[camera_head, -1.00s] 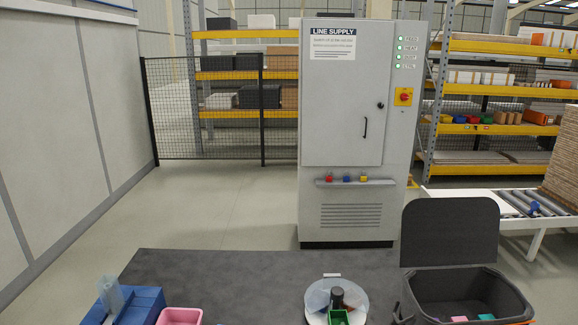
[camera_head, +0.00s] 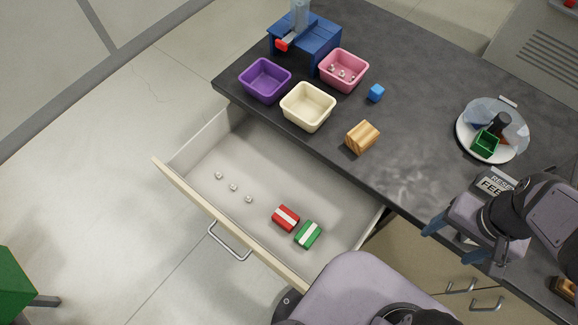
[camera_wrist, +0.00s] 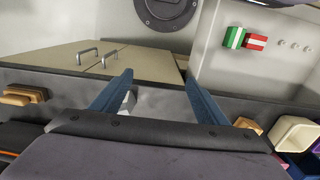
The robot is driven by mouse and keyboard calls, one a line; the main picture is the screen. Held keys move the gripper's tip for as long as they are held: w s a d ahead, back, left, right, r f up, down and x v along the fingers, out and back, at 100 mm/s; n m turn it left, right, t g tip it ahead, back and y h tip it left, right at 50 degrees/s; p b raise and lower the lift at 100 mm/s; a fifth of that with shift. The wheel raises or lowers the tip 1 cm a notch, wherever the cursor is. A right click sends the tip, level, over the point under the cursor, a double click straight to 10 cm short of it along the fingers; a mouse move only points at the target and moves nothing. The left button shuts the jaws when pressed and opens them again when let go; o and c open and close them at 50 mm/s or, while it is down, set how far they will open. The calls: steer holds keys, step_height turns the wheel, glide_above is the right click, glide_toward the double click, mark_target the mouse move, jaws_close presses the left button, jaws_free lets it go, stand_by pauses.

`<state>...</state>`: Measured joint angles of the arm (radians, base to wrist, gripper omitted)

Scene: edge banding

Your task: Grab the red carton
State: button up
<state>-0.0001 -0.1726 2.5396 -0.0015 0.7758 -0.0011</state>
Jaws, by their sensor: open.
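The red carton (camera_head: 286,218), with a white band, lies in the open drawer (camera_head: 215,155) below the table. A green carton (camera_head: 307,234) with a white band lies close beside it, to its lower right. In the wrist view the red carton (camera_wrist: 256,43) shows at the upper right, just right of the green carton (camera_wrist: 234,38). My gripper (camera_head: 454,242) is open over the table's front edge at the right, well away from the drawer. Its blue fingers (camera_wrist: 158,75) are apart in the wrist view, with nothing held between them.
Several small metal pieces (camera_head: 234,187) lie in the drawer's left part.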

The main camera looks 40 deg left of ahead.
steer(key=w+a+r+n+b, duration=0.2)
steer(key=w+a+r+n, duration=0.15)
steer(key=a+n, duration=0.5)
steer(key=n+b, duration=0.5)
steer(key=n, duration=2.3)
glide_above(286, 217)
steer(key=shift+m, duration=0.25)
step_height(286, 217, down, 28)
steer(key=shift+d+f, duration=0.15)
steer(key=shift+f, duration=0.1)
steer(key=shift+a+f+p, duration=0.2)
steer(key=shift+f+p, duration=0.65)
steer(key=shift+f, duration=2.95)
steer(key=shift+c, duration=0.3)
